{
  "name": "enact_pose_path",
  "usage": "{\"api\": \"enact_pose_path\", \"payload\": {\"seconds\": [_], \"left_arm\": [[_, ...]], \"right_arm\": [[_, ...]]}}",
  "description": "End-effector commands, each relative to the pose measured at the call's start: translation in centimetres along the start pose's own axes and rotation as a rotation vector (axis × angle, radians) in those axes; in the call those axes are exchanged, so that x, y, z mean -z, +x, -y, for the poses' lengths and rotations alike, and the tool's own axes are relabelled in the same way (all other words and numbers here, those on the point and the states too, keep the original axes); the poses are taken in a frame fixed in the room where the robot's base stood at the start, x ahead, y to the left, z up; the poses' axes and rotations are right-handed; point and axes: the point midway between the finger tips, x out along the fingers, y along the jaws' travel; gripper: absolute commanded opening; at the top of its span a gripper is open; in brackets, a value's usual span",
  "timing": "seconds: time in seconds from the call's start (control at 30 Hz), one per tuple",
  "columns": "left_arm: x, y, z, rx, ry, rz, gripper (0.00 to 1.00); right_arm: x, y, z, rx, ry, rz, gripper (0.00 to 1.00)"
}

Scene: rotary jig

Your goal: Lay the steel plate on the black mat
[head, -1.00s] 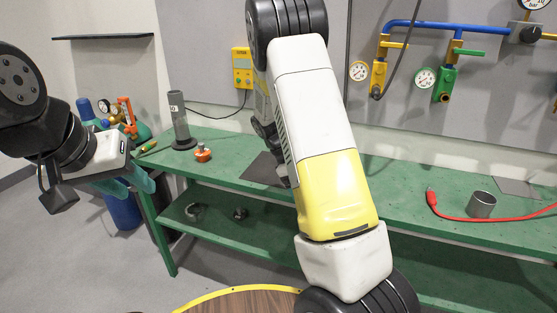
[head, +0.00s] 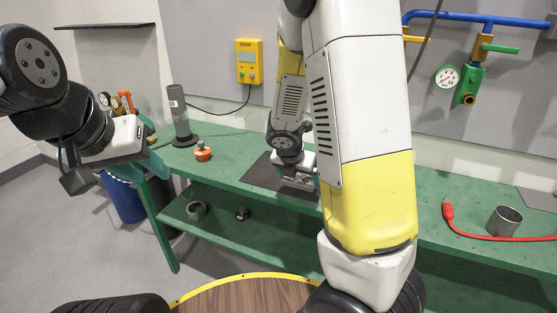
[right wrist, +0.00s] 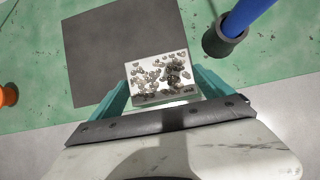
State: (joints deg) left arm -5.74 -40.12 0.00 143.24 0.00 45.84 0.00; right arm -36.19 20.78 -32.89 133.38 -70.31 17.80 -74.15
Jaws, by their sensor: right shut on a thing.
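The black mat (head: 258,176) lies flat on the green bench, and it fills the upper left of the right wrist view (right wrist: 120,45). The steel plate (right wrist: 160,75), a pale rectangle with dark grey speckles, sits between the teal fingers of my right gripper (right wrist: 162,88), which is shut on it. In the right wrist view the plate overlaps the mat's lower right edge; its height above the mat is unclear. My right gripper in the head view (head: 303,185) is at the mat, partly behind my arm. My left gripper (head: 142,170) hangs left of the bench; its finger gap is unclear.
An orange object (head: 203,152) and a grey cylinder (head: 180,118) stand left of the mat. A dark cup with a blue rod (right wrist: 222,40) is close right of the mat.

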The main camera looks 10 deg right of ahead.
Motion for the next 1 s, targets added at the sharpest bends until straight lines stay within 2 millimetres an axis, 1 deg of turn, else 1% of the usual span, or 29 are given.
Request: {"api": "enact_pose_path", "payload": {"seconds": [0.03, 0.3, 0.4, 0.5, 0.63, 0.83, 0.9, 1.0], "left_arm": [[0.0, 0.0, 0.0, 0.0, 0.0, 0.0, 0.36], [0.0, 0.0, 0.0, 0.0, 0.0, 0.0, 0.36], [0.0, 0.0, 0.0, 0.0, 0.0, 0.0, 0.36], [0.0, 0.0, 0.0, 0.0, 0.0, 0.0, 0.36], [0.0, 0.0, 0.0, 0.0, 0.0, 0.0, 0.36], [0.0, 0.0, 0.0, 0.0, 0.0, 0.0, 0.36], [0.0, 0.0, 0.0, 0.0, 0.0, 0.0, 0.36], [0.0, 0.0, 0.0, 0.0, 0.0, 0.0, 0.36]], "right_arm": [[-1.0, 0.7, -0.8, 0.002, 0.004, 0.002, 0.18], [-5.2, 3.9, -5.1, 0.001, 0.005, 0.002, 0.18], [-6.4, 4.8, -6.3, 0.001, 0.005, 0.002, 0.18], [-7.2, 5.3, -7.2, 0.0, 0.004, 0.002, 0.18], [-7.6, 5.7, -7.6, 0.001, 0.003, 0.001, 0.18], [-6.3, 7.9, -7.7, 0.003, -0.001, 0.0, 0.18], [-6.0, 8.4, -7.7, 0.001, 0.001, 0.001, 0.18], [-5.9, 8.7, -7.7, 0.0, 0.003, 0.002, 0.18]]}}
